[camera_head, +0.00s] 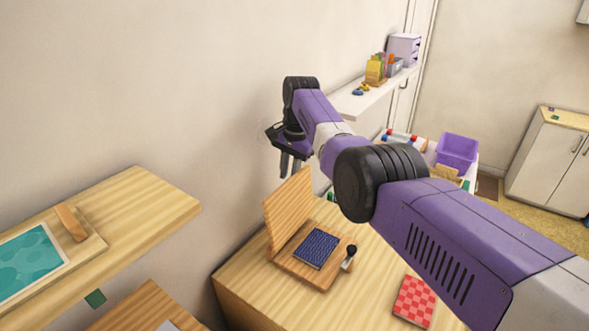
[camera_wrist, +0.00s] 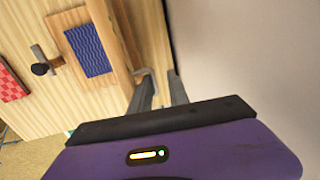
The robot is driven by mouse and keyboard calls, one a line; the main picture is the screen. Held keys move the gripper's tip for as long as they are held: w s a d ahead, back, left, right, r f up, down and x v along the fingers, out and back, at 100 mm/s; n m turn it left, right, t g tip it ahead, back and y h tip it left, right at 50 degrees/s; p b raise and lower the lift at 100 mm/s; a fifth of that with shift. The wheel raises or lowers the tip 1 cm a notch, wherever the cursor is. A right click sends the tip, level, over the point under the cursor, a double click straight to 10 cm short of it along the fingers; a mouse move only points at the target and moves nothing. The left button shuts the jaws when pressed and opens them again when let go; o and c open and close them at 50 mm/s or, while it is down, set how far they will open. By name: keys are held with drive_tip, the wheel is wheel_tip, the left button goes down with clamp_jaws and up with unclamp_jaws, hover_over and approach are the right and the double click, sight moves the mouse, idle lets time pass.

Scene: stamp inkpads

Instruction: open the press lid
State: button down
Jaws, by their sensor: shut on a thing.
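The press stands on the wooden table, with a wooden base, a dark blue patterned pad (camera_head: 316,247) and a raised wooden lid (camera_head: 288,213). The lid stands steeply upright on the wall side of the base. A black-knobbed lever (camera_head: 350,253) is at the base's right side.
A red checkered pad (camera_head: 414,301) lies on the table (camera_head: 245,297), under my arm. A wooden shelf (camera_head: 160,199) with a teal picture is at left. A wall shelf (camera_head: 365,98) and a purple bin (camera_head: 457,150) are behind. The wall is close beside the gripper.

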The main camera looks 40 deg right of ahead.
drive_tip(key=shift+w+a+f+t, duration=0.4)
drive_tip(key=shift+w+a+f, duration=0.2)
drive_tip(key=shift+w+f, duration=0.2)
drive_tip(key=c, duration=1.6)
unclamp_jaws()
drive_tip(key=shift+o, duration=0.2)
wheel_tip(320, 180, up, 10)
drive_tip(key=s+d+b, duration=0.1)
drive_tip(key=shift+s+b, duration=0.3)
drive_tip(key=shift+b, duration=0.1)
drive_tip(key=shift+d+f, duration=0.1)
